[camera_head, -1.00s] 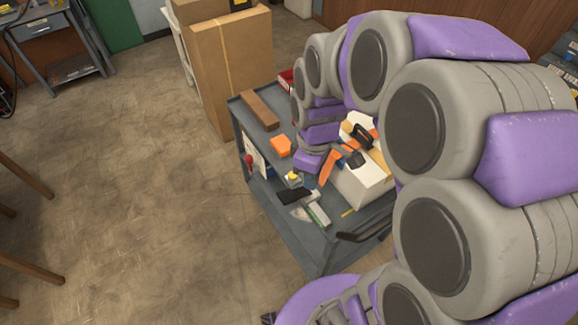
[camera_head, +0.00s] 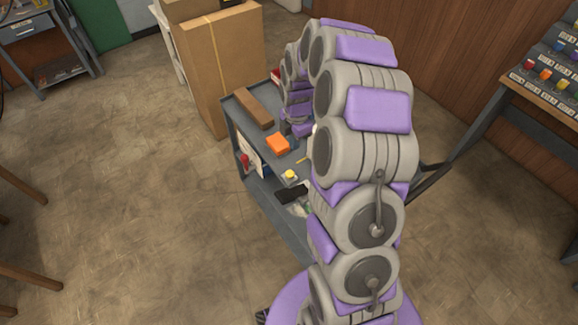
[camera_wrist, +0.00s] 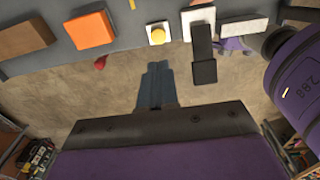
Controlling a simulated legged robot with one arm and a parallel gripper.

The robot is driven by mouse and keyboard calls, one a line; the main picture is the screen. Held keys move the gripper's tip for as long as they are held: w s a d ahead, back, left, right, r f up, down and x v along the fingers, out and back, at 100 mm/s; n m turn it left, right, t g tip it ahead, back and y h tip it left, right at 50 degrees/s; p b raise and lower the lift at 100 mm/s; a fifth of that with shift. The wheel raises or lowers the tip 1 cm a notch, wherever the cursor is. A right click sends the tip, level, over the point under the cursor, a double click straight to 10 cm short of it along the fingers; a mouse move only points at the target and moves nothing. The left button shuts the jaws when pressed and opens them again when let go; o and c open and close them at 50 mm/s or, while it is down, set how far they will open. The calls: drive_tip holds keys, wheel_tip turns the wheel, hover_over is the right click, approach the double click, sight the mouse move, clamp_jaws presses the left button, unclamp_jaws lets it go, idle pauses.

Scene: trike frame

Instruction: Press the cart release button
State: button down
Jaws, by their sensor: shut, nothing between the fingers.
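A round yellow button (camera_head: 290,174) on a small white base sits near the edge of the grey cart's top (camera_head: 250,127). It also shows in the wrist view (camera_wrist: 157,35), upper middle. My gripper (camera_wrist: 157,68) is shut and empty in the wrist view, its blue-grey fingertips just below the button in the picture. A gap of floor shows between the fingertips and the button's base, so they look apart. In the head view my arm hides the gripper and much of the cart's right part.
An orange block (camera_head: 278,143) and a brown block (camera_head: 253,107) lie on the cart left of the button. A black object (camera_wrist: 203,55) stands close right of it. A tall cardboard box (camera_head: 222,65) stands behind the cart. The left floor is open.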

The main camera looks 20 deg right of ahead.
drive_tip(key=shift+w+f, duration=0.15)
drive_tip(key=shift+f, duration=0.05)
